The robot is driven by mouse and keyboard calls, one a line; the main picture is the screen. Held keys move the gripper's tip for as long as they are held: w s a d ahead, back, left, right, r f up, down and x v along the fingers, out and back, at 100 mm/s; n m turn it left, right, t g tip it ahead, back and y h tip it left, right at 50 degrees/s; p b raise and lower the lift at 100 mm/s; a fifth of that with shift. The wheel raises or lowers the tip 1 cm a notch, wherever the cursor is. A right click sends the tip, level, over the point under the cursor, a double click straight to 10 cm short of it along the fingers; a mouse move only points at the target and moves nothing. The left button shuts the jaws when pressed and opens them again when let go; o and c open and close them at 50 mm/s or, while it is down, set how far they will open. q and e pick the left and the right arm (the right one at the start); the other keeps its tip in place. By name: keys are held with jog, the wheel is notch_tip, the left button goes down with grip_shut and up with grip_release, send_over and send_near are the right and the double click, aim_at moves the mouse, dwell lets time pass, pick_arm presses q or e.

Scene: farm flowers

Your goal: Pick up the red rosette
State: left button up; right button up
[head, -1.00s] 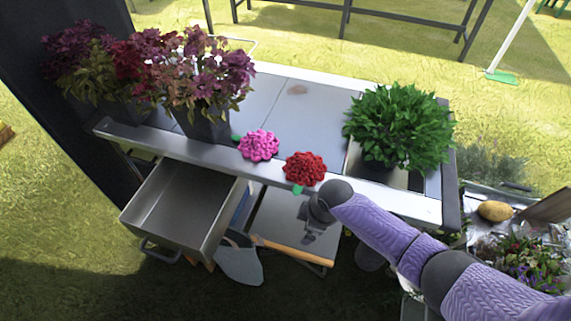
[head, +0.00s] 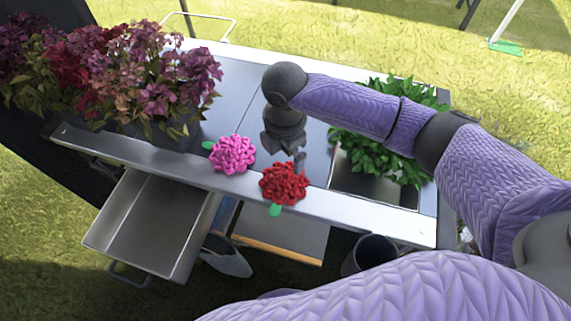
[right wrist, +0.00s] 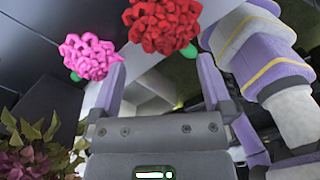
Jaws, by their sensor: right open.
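The red rosette (head: 284,184) lies on the front metal edge of the table, with a green leaf sticking out below it. It also shows at the top of the right wrist view (right wrist: 163,24), beyond the fingertips. A pink rosette (head: 232,154) lies just left of it. My right gripper (head: 299,163) hangs over the table just behind the red rosette, pointing down. Its two fingers stand apart with nothing between them in the right wrist view (right wrist: 160,75). I cannot tell its exact height above the table. My left gripper does not show.
Potted purple and red flowers (head: 150,75) stand at the table's left. A green leafy plant (head: 375,150) stands at the right, partly behind my right arm. An open metal drawer (head: 150,225) juts out at the front left. The table's middle (head: 240,95) is clear.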

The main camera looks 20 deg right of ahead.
aim_at(284, 176)
jog(key=f+b, duration=0.1)
jog(key=f, duration=0.2)
jog(key=f+b, duration=0.1)
jog(key=f, duration=0.2)
jog(key=f+b, duration=0.1)
jog(key=f, duration=0.2)
jog(key=shift+s+a+f+b, duration=0.15)
jog(key=shift+s+f+b, duration=0.1)
jog(key=shift+s+b, duration=0.05)
jog(key=shift+r, duration=0.15)
